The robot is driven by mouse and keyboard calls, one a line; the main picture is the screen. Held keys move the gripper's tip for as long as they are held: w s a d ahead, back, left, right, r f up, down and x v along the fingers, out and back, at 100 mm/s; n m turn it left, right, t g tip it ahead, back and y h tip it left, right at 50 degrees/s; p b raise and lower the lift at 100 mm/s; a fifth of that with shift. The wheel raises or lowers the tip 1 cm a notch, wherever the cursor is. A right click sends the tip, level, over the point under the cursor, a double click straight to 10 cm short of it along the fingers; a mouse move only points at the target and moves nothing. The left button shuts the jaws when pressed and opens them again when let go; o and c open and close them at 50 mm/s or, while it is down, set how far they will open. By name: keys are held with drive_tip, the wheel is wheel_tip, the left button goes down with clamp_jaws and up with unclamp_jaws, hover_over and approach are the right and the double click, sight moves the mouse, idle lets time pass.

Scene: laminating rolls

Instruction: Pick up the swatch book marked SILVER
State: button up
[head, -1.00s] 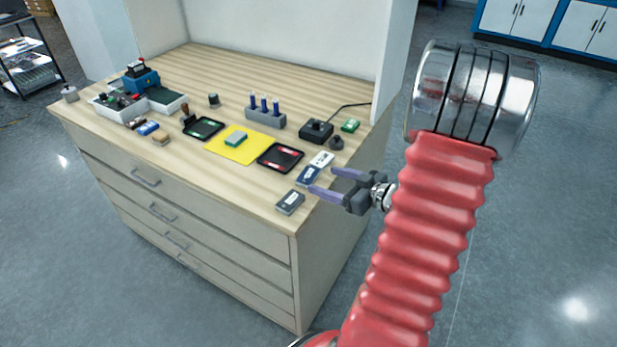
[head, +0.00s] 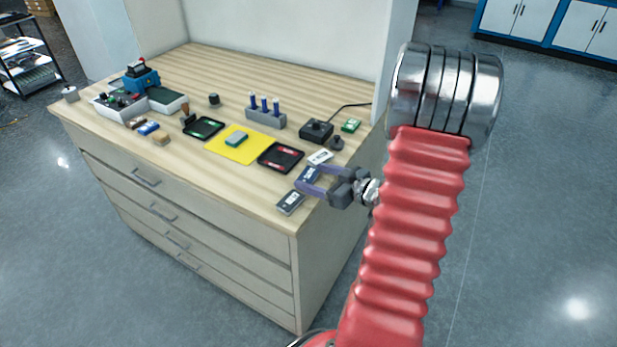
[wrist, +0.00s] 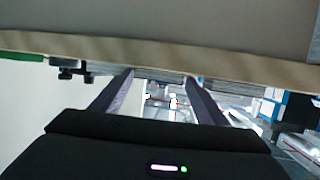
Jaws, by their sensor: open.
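Contact cannot be made out.
The wooden worktop (head: 225,185) tops a drawer cabinet. A black tray (head: 281,157), yellow mat (head: 255,152), black device with a cable (head: 316,130), dark knob-like piece (head: 337,143) and green box (head: 351,125) are close by. Free floor lies right of the cabinet.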

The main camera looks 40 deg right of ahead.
drive_tip(key=c, duration=0.7)
drive_tip(key=shift+r, duration=0.1)
wheel_tip(320, 180, up, 10)
idle(0.7)
